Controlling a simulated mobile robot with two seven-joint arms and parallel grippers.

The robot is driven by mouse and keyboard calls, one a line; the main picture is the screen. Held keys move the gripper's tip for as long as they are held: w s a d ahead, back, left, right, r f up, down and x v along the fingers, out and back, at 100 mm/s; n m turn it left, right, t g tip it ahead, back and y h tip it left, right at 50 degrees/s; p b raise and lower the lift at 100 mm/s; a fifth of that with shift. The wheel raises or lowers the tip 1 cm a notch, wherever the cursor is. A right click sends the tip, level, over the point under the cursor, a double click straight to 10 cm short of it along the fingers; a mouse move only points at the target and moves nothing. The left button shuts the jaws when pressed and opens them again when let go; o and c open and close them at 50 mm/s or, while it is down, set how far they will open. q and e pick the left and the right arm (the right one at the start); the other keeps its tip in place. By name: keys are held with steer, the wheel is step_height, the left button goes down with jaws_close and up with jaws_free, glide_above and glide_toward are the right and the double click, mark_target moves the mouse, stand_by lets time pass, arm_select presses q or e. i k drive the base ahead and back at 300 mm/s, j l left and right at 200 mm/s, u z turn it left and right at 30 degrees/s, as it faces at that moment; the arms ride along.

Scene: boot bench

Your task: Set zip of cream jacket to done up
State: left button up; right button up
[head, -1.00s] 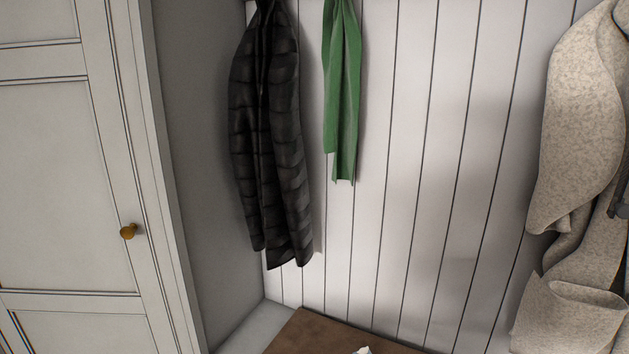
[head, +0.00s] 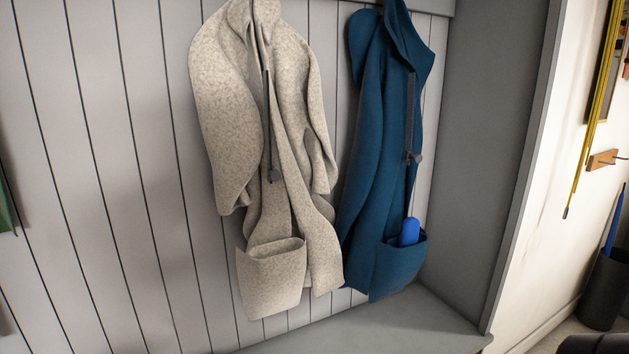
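The cream jacket (head: 222,95) hangs on the white panelled wall, left of centre in the head view. A dark zip strip (head: 267,110) runs down its front from near the collar. A grey zip slider (head: 273,176) sits at the lower end of this strip. The jacket's pocket (head: 272,279) hangs open at the bottom front. Neither of my grippers can be made out in the head view.
A blue jacket (head: 370,150) hangs close to the right, with its own zip slider (head: 412,158) and a blue object (head: 409,232) in its pocket. A grey bench (head: 400,325) lies below. A dark bin (head: 604,290) stands far right.

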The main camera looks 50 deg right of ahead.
mark_target(274, 175)
steer(key=z, duration=1.15)
